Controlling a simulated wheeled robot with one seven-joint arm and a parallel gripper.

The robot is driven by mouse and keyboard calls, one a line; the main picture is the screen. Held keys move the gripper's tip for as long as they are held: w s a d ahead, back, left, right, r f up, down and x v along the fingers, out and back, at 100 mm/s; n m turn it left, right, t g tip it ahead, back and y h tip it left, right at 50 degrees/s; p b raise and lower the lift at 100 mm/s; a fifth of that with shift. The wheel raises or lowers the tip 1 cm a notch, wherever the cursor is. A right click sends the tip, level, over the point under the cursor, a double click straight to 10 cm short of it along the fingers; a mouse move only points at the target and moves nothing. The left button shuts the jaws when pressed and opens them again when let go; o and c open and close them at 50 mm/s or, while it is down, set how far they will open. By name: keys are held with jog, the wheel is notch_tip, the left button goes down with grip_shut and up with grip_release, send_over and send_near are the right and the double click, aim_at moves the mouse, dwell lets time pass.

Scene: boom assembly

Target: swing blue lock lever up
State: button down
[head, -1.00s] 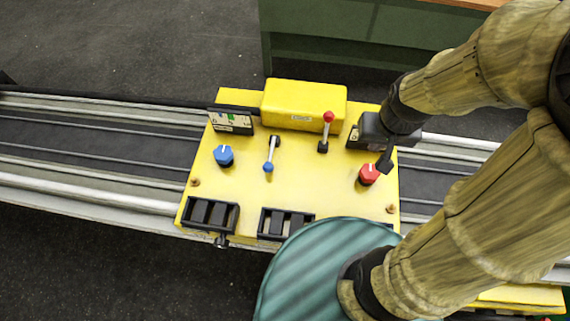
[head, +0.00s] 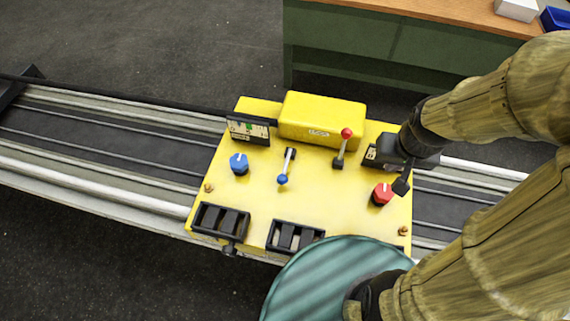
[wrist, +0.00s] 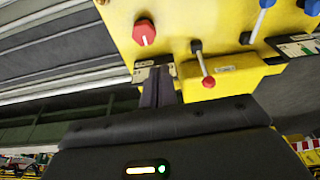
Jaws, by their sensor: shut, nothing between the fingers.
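The blue lock lever (head: 286,167) stands on the yellow panel (head: 320,205), left of the red-tipped lever. Its black pivot is at the back and its blue ball end points toward the front of the panel. In the wrist view the blue lever (wrist: 259,20) is at the upper right, with its ball at the top edge. My gripper (head: 402,184) is shut and empty above the panel's right side, beside the red knob (head: 381,194) and well right of the blue lever. In the wrist view its closed fingers (wrist: 158,84) point toward the panel's edge.
The red-tipped lever (head: 342,148) stands between my gripper and the blue lever. A blue knob (head: 239,164), a small display (head: 248,130) and a raised yellow box (head: 322,120) are also on the panel. Rails (head: 100,140) run left and right. A green bench (head: 400,40) stands behind.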

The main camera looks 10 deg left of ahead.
aim_at(284, 176)
jog(key=c, duration=1.6)
grip_release()
jog(key=shift+w+a, duration=0.1)
jog(key=o, duration=0.5)
jog(key=w+a+f+n+g, duration=0.1)
jog(key=w+a+f, duration=0.1)
jog(key=a, duration=0.2)
jog(key=shift+w+a+f+n+g+y, duration=0.2)
jog(key=shift+a+f+n+g+y, duration=0.1)
jog(key=shift+a+f+n, duration=0.1)
jog(key=w+a+n+g+y, duration=0.2)
jog(key=a+n+y, duration=0.1)
jog(key=a, duration=1)
jog(key=shift+w+a+r+g+b, duration=0.15)
jog(key=shift+w+g+b, duration=0.15)
jog(key=shift+w+g, duration=0.1)
jog(key=x, duration=1.7)
jog(key=shift+s+a, duration=0.1)
jog(key=shift+a, duration=0.3)
